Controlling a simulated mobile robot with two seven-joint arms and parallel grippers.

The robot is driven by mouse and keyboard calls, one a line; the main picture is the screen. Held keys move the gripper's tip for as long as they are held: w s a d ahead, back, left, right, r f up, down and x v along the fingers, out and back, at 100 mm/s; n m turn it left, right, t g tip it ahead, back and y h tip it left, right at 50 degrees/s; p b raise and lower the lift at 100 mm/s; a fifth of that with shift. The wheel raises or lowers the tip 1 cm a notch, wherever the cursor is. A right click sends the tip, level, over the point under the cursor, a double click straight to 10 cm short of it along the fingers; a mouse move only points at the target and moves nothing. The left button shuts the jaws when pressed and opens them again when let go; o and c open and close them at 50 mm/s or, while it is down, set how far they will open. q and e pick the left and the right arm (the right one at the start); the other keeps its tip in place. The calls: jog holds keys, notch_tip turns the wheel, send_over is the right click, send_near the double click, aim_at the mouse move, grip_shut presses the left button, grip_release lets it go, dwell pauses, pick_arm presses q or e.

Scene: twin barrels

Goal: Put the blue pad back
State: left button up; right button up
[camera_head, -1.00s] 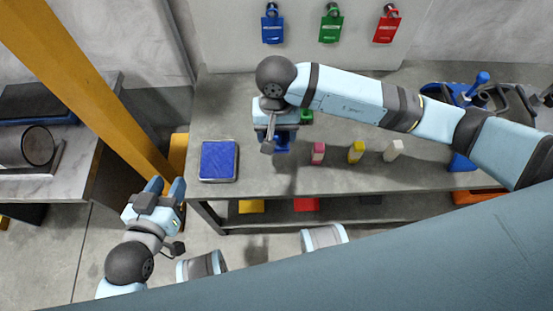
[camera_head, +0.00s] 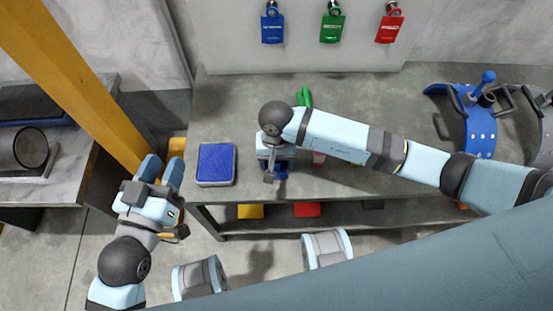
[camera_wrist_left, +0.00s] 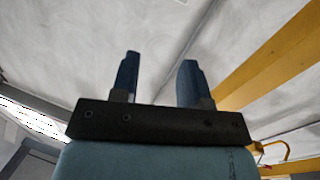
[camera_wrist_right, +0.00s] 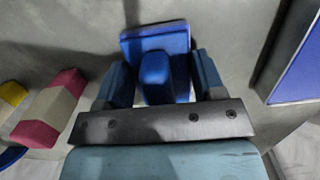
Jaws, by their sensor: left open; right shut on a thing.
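My right gripper (camera_head: 276,168) is shut on a blue pad with a raised grip (camera_wrist_right: 155,75), over the front part of the bench. The right wrist view shows the grip between the fingers and a flat square plate beyond them. My forearm covers much of it in the head view. I cannot tell whether the pad touches the bench. A square tray with a blue top (camera_head: 216,163) lies to the left, apart from the gripper. My left gripper (camera_head: 162,170) is open and empty, left of the bench; its fingers also show in the left wrist view (camera_wrist_left: 160,78).
A green object (camera_head: 304,97) stands behind my right arm. A pink-and-grey block (camera_wrist_right: 50,108) and a yellow one (camera_wrist_right: 12,94) are close by. A blue curved rack (camera_head: 480,130) is at the right. A yellow post (camera_head: 90,85) rises left of the bench (camera_head: 230,110).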

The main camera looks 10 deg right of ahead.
jog(key=shift+f, duration=0.1)
jog(key=o, duration=0.9)
jog(key=shift+c, duration=0.2)
pick_arm(q)
jog(key=shift+s, duration=0.15)
pick_arm(e)
jog(key=shift+r, duration=0.4)
jog(key=r, duration=0.1)
jog(key=r+p, duration=0.1)
jog(key=r, duration=0.3)
jog(key=shift+w+d+r+p, duration=0.1)
jog(key=shift+w+p, duration=0.25)
jog(key=shift+w, duration=0.05)
jog(key=r, duration=0.3)
jog(key=r+p, duration=0.1)
jog(key=r, duration=0.1)
jog(key=shift+w+r, duration=0.2)
jog(key=shift+w, duration=0.05)
jog(key=shift+r, duration=0.4)
pick_arm(q)
notch_tip(320, 180, down, 6)
jog(key=s+a+g+y, duration=0.1)
jog(key=a+g+y, duration=0.1)
jog(key=shift+a+g, duration=0.2)
jog(key=shift+g, duration=0.2)
